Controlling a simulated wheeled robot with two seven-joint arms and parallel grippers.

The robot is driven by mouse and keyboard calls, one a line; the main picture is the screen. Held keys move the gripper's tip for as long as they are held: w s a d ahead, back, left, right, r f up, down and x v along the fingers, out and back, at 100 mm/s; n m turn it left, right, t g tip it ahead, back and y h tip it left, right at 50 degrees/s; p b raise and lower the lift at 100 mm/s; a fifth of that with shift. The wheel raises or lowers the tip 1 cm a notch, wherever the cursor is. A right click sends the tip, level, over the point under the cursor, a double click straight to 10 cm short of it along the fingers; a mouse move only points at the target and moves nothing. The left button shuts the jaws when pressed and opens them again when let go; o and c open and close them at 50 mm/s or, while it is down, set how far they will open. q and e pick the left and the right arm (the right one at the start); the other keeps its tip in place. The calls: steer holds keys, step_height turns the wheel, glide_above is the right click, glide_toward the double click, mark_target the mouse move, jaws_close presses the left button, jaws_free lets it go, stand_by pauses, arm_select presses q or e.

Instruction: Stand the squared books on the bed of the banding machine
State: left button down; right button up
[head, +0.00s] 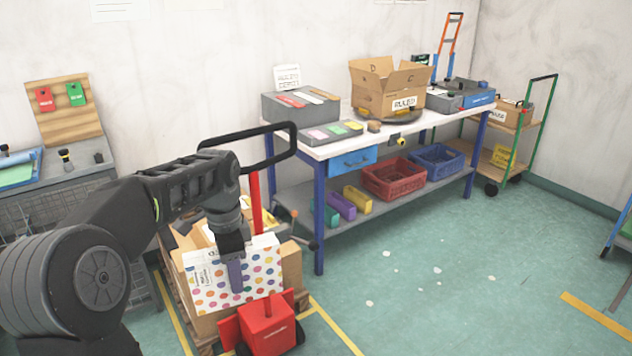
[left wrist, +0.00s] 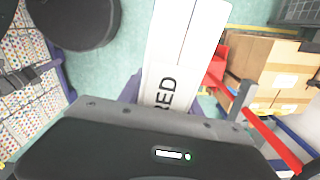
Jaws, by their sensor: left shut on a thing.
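The squared books, a white block with coloured dots (head: 265,270), are upright in the head view above a pallet of cartons. In the left wrist view, the white block (left wrist: 185,40) bears a label whose visible letters read "RED". My left gripper (head: 235,276) is shut on the block, with one grey finger flat against its dotted face. The other finger is hidden behind it. I cannot tell whether the block touches the cartons below. My right gripper is not in view. I cannot tell which grey unit is the banding machine.
A red pallet truck (head: 268,325) stands by the cartons (head: 291,265). A white-topped bench (head: 345,145) holds an open carton (head: 385,90), a grey box (head: 285,108) and a blue-fronted unit (head: 478,98). Red (head: 393,180) and blue (head: 437,160) crates sit below. The floor at right is mostly clear.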

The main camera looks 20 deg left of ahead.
mark_target(278, 280)
arm_select(q)
steer(key=w+d+n, duration=0.1)
steer(key=d, duration=0.2)
steer(key=w+d+f+n, duration=0.1)
steer(key=d, duration=0.1)
steer(key=w+d+n, duration=0.1)
steer(key=d, duration=0.2)
steer(key=shift+w+d+f+n, duration=0.15)
steer(key=shift+d+f+n, duration=0.15)
steer(key=shift+f+n, duration=0.1)
steer(key=w+d+f+n, duration=0.1)
steer(key=d+n, duration=0.4)
steer(key=d, duration=0.5)
steer(key=shift+w+d+f, duration=0.25)
steer(key=shift+f, duration=0.35)
